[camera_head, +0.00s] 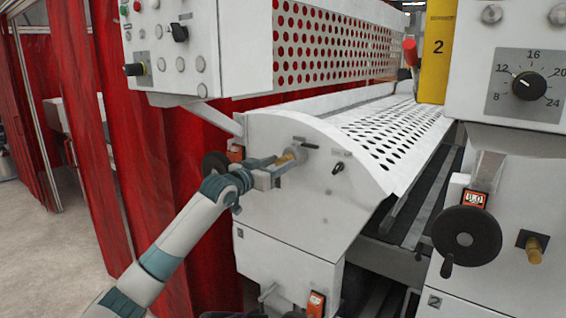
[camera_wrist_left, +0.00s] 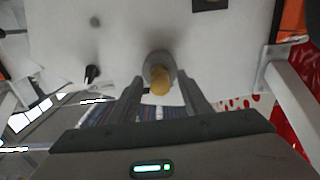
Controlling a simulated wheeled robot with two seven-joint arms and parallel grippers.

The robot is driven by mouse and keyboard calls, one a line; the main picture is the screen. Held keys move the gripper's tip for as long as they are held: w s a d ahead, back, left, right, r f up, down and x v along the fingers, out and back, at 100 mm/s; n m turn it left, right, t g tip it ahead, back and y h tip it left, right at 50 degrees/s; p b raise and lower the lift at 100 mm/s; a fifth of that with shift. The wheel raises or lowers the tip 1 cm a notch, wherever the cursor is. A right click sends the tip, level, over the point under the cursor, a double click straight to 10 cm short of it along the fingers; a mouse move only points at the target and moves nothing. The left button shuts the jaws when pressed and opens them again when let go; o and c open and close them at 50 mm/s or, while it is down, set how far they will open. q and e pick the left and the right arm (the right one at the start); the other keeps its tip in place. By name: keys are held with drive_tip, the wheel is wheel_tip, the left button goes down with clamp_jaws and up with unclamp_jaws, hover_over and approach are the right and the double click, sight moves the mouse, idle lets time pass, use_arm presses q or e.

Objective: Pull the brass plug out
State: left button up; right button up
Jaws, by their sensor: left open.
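The brass plug (camera_head: 286,158) sits in a round grey collar on the white end panel of the roller coater. In the left wrist view the plug (camera_wrist_left: 160,84) points toward the camera, its collar behind it against the panel. My left gripper (camera_head: 280,166) is at the plug. In the wrist view its two fingers (camera_wrist_left: 164,88) are spread, with the plug between their tips and a gap visible on each side. I cannot tell whether either finger touches it. My right gripper is not in view.
A dark handwheel (camera_head: 466,236) and a brass knob (camera_head: 534,246) on a black plate are on the right machine section. Another handwheel (camera_head: 214,163) is left of my gripper. A small black knob (camera_head: 338,168) is right of the plug. A red curtain (camera_head: 185,150) hangs behind.

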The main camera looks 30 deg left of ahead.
sight(278, 164)
use_arm(q)
drive_tip(key=shift+c, duration=0.6)
idle(0.4)
clamp_jaws()
drive_tip(key=shift+s+f, duration=0.1)
drive_tip(key=shift+s+p, duration=0.35)
drive_tip(key=shift+s, duration=0.5)
drive_tip(key=shift+s, duration=0.1)
drive_tip(key=shift+s+a, duration=0.2)
drive_tip(key=shift+s, duration=1.7)
drive_tip(key=shift+s, duration=0.1)
drive_tip(key=shift+s+a, duration=0.15)
drive_tip(key=shift+s, duration=1.3)
